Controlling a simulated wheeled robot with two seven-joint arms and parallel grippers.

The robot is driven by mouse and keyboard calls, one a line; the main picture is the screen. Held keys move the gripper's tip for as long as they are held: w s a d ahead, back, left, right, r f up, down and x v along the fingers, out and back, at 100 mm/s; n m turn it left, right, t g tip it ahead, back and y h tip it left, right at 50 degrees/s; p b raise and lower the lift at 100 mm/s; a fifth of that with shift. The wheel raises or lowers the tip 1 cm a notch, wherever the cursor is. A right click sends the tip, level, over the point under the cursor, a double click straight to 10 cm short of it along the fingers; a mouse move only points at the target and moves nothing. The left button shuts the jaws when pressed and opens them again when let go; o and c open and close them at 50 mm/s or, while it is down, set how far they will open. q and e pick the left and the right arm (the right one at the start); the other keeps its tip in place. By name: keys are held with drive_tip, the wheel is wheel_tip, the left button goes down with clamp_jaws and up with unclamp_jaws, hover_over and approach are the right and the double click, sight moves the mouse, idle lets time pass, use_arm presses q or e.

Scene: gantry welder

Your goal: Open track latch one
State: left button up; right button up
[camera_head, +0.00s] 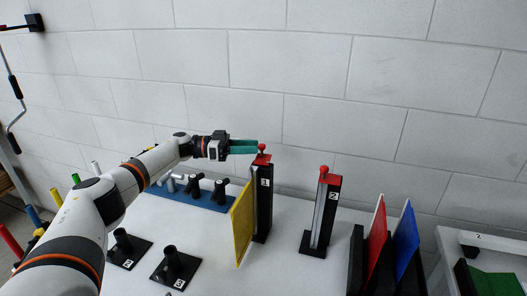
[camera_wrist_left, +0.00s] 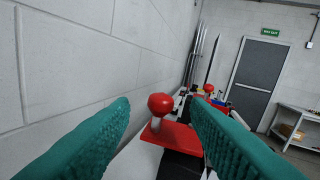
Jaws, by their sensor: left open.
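A black upright post (camera_head: 264,205) with a small white label carries a red cap and a red ball knob (camera_head: 262,147); I take it as track latch one, though its label is hard to read. My left gripper (camera_head: 250,146) has teal fingers and is at knob height, with its tips beside the knob. In the left wrist view the knob (camera_wrist_left: 160,103) stands on a red plate (camera_wrist_left: 172,136) between the two spread fingers, a little ahead of them. No grip on it shows. My right gripper is out of view.
A yellow panel (camera_head: 242,222) stands against the post's left side. A second red-knobbed post (camera_head: 325,210) stands to the right, then red (camera_head: 376,235) and blue panels (camera_head: 405,240). Black pegged bases (camera_head: 175,266) are at front left. The wall is close behind.

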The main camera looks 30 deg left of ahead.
use_arm(q)
drive_tip(key=b+v, duration=0.1)
drive_tip(key=v, duration=0.5)
drive_tip(key=shift+a, duration=0.15)
drive_tip(key=shift+s, duration=0.1)
